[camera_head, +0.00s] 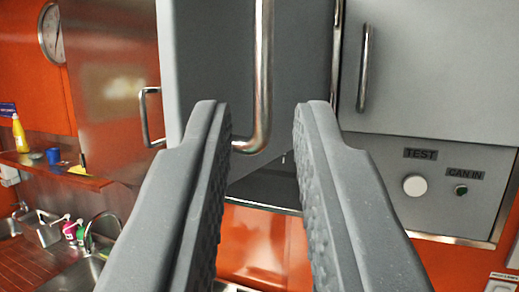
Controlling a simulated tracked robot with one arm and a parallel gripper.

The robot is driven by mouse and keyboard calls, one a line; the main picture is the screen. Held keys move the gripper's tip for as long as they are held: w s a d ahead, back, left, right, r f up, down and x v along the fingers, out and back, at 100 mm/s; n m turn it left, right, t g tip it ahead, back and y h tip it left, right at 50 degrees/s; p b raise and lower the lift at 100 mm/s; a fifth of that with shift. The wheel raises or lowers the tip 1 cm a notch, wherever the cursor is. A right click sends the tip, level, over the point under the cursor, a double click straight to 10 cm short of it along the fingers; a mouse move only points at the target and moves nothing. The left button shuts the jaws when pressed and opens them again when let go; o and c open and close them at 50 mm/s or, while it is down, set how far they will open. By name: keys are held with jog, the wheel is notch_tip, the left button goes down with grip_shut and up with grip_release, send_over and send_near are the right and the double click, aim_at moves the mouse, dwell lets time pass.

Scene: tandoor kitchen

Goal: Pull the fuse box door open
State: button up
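The grey fuse box has a left door (215,60) and a right door (440,70). The left door seems to stand ajar, with its side edge showing and a dark gap (268,187) beneath it. Its vertical chrome handle (263,70) shows in the space between my fingertips. My gripper (265,107) is open, one finger on each side of the handle's lower part in the picture. I cannot tell whether either finger touches it. The right door looks shut and has its own chrome handle (364,68).
A steel cabinet (112,85) with a side handle (147,118) is at left. A sink tap (100,225) and bottles are lower left.

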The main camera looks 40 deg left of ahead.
jog(key=shift+v, duration=2.25)
jog(key=shift+c, duration=0.3)
